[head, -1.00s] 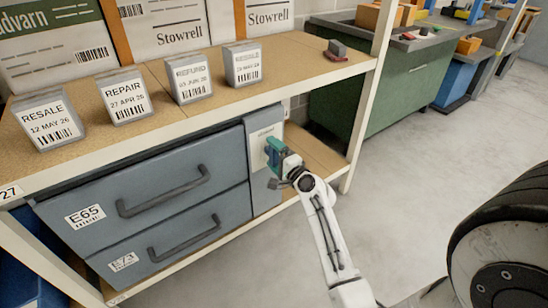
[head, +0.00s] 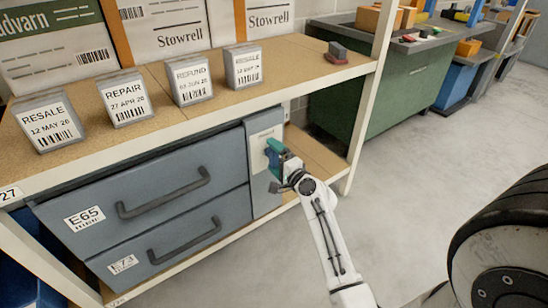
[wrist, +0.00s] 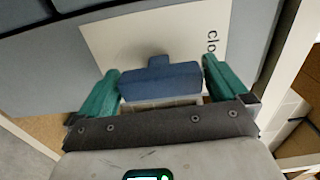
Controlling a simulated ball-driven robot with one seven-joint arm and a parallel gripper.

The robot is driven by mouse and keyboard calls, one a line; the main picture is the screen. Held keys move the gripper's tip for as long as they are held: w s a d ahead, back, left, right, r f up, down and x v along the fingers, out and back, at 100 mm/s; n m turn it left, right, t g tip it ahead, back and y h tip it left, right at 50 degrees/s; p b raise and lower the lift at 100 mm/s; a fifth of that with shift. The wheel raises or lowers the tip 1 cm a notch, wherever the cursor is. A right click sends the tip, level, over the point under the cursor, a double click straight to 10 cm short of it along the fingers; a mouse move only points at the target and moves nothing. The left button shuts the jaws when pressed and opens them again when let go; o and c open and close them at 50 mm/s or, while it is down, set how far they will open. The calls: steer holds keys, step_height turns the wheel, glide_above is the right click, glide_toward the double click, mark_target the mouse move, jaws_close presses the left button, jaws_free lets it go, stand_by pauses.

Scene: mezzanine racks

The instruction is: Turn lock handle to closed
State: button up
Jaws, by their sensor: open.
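The lock handle (wrist: 160,82) is a dark blue T-shaped grip on a pale plate (wrist: 110,38), seen in the wrist view. Letters reading "clo" show at the plate's right side; the rest of the word is cut off. My gripper (wrist: 161,70) is open, with one green finger on each side of the handle's crossbar. Small gaps show between the fingers and the bar. In the head view my gripper (head: 273,152) is at the plate (head: 264,138) on the grey cabinet's right panel, and its fingers mostly hide the handle.
Left of the panel are two grey drawers (head: 145,185) with dark pull handles, labelled E65 and E73. The wooden shelf (head: 215,108) above holds several label blocks. A pale rack post (head: 368,105) stands to the right.

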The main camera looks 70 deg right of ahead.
steer(key=v, duration=1)
steer(key=shift+s+p, duration=0.25)
steer(key=shift+p, duration=0.05)
steer(key=shift+a, duration=0.1)
steer(key=w+a+f+n+g+y, duration=0.1)
steer(key=w+a+f+n+y, duration=0.2)
steer(key=a, duration=0.4)
steer(key=w+a+f+n+g+y, duration=0.1)
steer(key=a+f+n+g+y, duration=0.1)
steer(key=a+n+y, duration=0.3)
steer(key=w+a+f+n+g+y, duration=0.1)
steer(key=a+f+n+y, duration=0.15)
steer(key=a+n, duration=0.4)
steer(key=s+a+f+n+g, duration=0.3)
steer(key=s+a+n+g, duration=0.7)
steer(key=s, duration=0.3)
step_height(320, 180, up, 27)
steer(key=a+h+p, duration=0.1)
steer(key=p, duration=2.6)
steer(key=shift+s+a+m, duration=0.2)
steer(key=shift+s+m, duration=0.05)
steer(key=shift+m, duration=0.1)
